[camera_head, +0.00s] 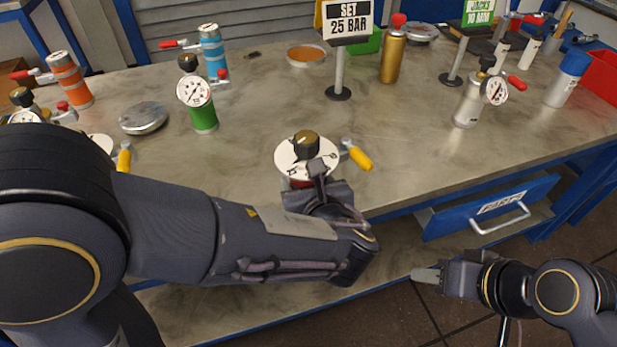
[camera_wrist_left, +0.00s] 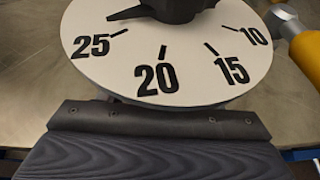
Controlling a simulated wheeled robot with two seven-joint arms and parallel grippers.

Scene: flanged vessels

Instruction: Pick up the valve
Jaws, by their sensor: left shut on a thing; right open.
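The valve (camera_head: 300,158) has a round white dial, a black knob on top, a reddish body below and a yellow-handled lever at its right. It appears upright near the table's front edge. In the left wrist view its dial (camera_wrist_left: 165,60) fills the top, marked 25, 20, 15 and 10. My left gripper (camera_head: 318,180) is at the near side of the valve and shut on it below the dial. The dial hides the fingertips in the wrist view; whether the valve's base touches the table is hidden. My right gripper (camera_head: 425,274) is open and empty, beyond the table's front edge.
A green gauge vessel (camera_head: 203,118) and a silver lid (camera_head: 143,118) stand at left. A "SET 25 BAR" sign (camera_head: 347,20) and a gold bottle (camera_head: 392,55) are behind. A silver gauge vessel (camera_head: 468,104) stands right. An open blue drawer (camera_head: 460,219) juts out at front right. The table's middle is clear.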

